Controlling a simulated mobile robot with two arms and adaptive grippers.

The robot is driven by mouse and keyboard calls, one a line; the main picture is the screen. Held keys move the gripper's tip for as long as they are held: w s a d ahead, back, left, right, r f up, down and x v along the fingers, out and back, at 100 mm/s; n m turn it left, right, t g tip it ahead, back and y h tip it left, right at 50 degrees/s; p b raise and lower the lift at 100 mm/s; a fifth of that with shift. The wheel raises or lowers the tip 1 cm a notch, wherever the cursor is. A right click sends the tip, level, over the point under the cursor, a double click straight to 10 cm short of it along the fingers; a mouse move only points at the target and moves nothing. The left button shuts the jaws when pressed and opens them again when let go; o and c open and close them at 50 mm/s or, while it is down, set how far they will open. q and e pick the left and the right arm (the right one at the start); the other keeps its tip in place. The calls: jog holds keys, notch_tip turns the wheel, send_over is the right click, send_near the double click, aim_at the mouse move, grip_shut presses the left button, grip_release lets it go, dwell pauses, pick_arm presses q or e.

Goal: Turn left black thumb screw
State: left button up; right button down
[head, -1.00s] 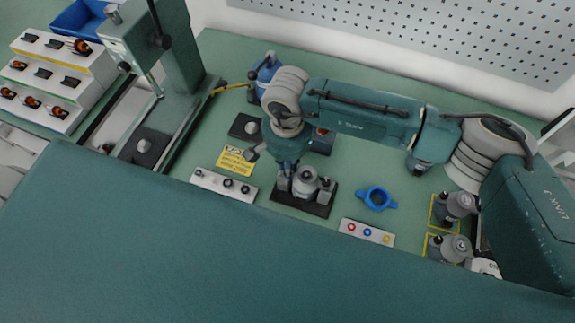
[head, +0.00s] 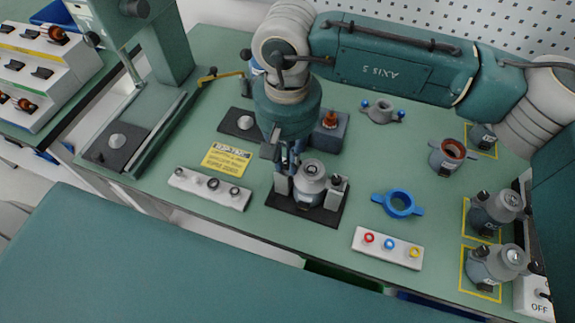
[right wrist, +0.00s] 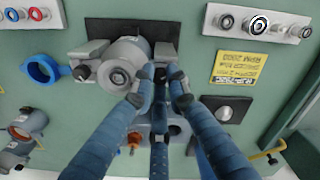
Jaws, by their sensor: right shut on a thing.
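A grey stator housing (head: 313,172) sits upright between two grey clamp blocks on a black base plate (head: 319,213). It also shows in the right wrist view (right wrist: 122,66). The right black thumb screw (head: 337,180) is on the right block and is free. My right gripper (head: 291,165) points down over the left block (head: 282,184). In the right wrist view its blue-grey fingers (right wrist: 158,84) are closed in at that block, around the left black thumb screw, which they mostly hide. My left gripper is not in view.
A blue ring with two handles (head: 399,203) and a panel with red, blue and yellow buttons (head: 388,248) lie to the right. A white socket strip (head: 209,188) and a yellow label (head: 227,159) lie left. Several grey housings, one here (head: 496,264), stand at the far right.

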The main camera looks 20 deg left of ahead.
aim_at(287, 163)
jog(key=shift+n+b, duration=0.4)
jog(key=c, duration=1.7)
grip_release()
jog(key=shift+r, duration=0.15)
jog(key=shift+a+r, duration=0.1)
jog(key=shift+r, duration=3.8)
